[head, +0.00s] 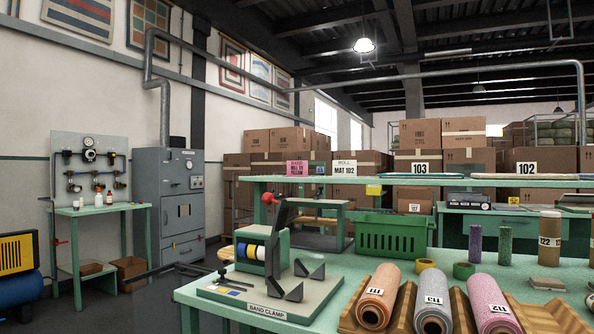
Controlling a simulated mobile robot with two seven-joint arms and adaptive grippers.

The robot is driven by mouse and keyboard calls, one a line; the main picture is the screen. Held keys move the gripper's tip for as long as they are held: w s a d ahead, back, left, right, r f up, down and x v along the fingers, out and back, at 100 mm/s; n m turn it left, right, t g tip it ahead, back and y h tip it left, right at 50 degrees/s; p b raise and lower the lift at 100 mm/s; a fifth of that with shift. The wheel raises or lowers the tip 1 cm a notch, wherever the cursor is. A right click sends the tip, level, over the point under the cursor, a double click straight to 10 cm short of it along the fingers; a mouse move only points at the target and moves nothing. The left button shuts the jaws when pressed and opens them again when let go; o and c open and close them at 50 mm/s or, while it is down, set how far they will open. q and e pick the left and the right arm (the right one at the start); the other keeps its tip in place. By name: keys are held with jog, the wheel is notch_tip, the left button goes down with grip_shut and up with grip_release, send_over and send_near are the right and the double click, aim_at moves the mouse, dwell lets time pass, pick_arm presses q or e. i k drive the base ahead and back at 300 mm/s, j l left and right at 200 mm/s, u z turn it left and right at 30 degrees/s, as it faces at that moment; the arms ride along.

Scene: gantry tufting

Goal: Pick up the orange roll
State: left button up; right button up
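The orange roll (379,295) lies in a wooden cradle (352,318) at the front of the green table. It is a salmon-orange roll with a pale end and a label reading 111. Its near end faces me and it slants away to the upper right. A grey roll (433,303) labelled 113 and a pink roll (489,303) labelled 112 lie beside it to the right, in the same cradle. Neither of my grippers is in view.
A band clamp (265,311) with black V-shaped jaws stands left of the rolls. A raised green shelf (470,182) crosses the back.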

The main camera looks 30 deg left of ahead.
aim_at(373, 311)
jog(key=i+j, duration=0.15)
jog(key=i, duration=1.1)
